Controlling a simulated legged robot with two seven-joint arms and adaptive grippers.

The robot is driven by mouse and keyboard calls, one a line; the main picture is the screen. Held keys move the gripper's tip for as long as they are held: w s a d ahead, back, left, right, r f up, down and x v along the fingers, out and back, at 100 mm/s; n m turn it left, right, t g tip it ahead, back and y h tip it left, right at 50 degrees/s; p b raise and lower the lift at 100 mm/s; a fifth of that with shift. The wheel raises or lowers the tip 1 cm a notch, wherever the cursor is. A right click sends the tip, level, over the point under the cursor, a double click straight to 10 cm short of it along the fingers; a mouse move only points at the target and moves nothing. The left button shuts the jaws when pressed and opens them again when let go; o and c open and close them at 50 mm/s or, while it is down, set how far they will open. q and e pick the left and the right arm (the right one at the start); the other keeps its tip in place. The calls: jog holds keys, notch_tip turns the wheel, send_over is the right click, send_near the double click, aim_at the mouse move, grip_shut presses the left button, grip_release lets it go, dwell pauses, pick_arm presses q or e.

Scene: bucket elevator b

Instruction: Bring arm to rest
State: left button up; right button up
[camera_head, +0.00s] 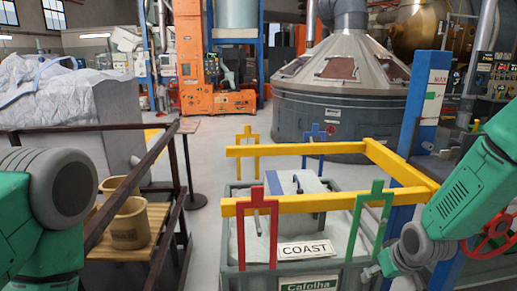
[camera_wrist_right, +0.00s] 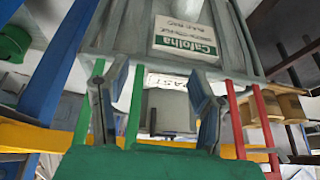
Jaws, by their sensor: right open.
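My right arm (camera_head: 470,190) comes in from the right edge of the head view, green with grey joints, and reaches down toward the bin's right side. My right gripper (camera_head: 380,268) is small and partly hidden there, beside the green hook. In the right wrist view its two fingers (camera_wrist_right: 155,100) are spread apart with nothing held between them. Beyond them the grey bin shows with its Cafolha label (camera_wrist_right: 184,40). My left arm (camera_head: 45,205) fills the lower left of the head view; its gripper is out of the picture.
A grey bin (camera_head: 228,262) with a COAST sign (camera_head: 305,248) stands within a yellow frame (camera_head: 325,203), with red (camera_head: 272,230) and green (camera_head: 358,228) hooks in front. A blue post (camera_head: 425,95) and red wheel (camera_head: 492,235) are at right. A dark railing (camera_head: 130,180) and baskets (camera_head: 125,225) are at left.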

jog(key=s+a+f+g+b, duration=0.2)
jog(key=s+a+f+b, duration=0.1)
jog(key=s+f, duration=1.2)
jog(key=s+f+g+b, duration=0.1)
jog(key=s+f+b, duration=0.1)
jog(key=s, duration=0.8)
jog(key=s+f+g+h+b, duration=0.1)
jog(key=s+f, duration=0.2)
jog(key=s, duration=0.7)
jog(key=shift+f+g+b, duration=0.3)
jog(key=shift+b, duration=0.05)
jog(key=shift+d, duration=0.1)
